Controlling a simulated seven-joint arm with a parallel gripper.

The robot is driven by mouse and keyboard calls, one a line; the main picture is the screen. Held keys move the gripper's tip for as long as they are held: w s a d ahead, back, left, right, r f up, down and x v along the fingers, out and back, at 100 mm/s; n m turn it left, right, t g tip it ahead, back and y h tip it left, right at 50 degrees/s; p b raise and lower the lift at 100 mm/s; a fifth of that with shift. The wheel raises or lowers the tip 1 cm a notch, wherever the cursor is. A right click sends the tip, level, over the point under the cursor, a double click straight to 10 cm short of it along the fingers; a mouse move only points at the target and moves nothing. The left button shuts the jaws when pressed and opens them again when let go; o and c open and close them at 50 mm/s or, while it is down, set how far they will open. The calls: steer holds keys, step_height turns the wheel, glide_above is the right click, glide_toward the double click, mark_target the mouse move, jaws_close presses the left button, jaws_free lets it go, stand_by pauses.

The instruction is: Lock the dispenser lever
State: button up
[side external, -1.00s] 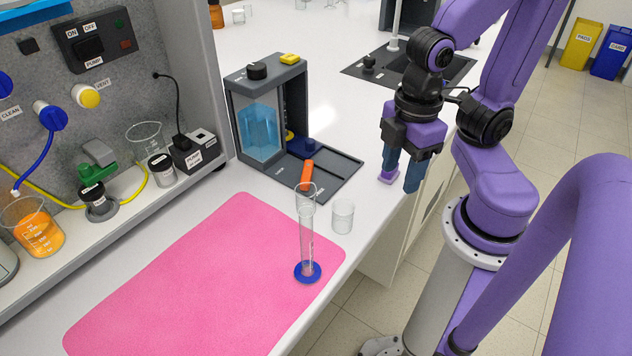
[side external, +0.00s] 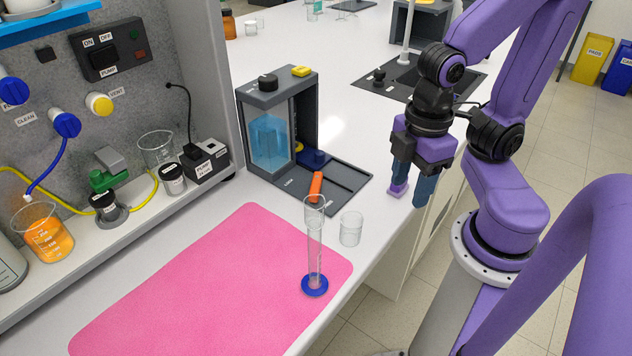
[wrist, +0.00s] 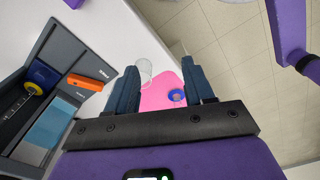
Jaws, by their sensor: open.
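The dispenser (side external: 275,85) is a dark grey frame with a clear tank of blue liquid, standing on the bench. Its orange lever (side external: 316,186) lies on the dark base plate (side external: 345,180), near the plate's front corner. In the wrist view the orange lever (wrist: 85,82) is left of my fingers. Small white labels on the plate are too small to read. My gripper (side external: 411,190) is open and empty, pointing down to the right of the plate, near the bench edge. It also shows in the wrist view (wrist: 160,85), fingers apart, with nothing between them.
A tall glass cylinder with a blue foot (side external: 315,286) stands on the pink mat (side external: 200,290). A small clear beaker (side external: 351,229) stands beside it, near the bench edge.

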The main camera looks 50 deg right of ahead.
steer(key=shift+c, duration=0.4)
step_height(320, 180, up, 4)
steer(key=n, duration=1.1)
glide_above(314, 190)
step_height(314, 190, down, 17)
steer(key=shift+r, duration=0.2)
jaws_close()
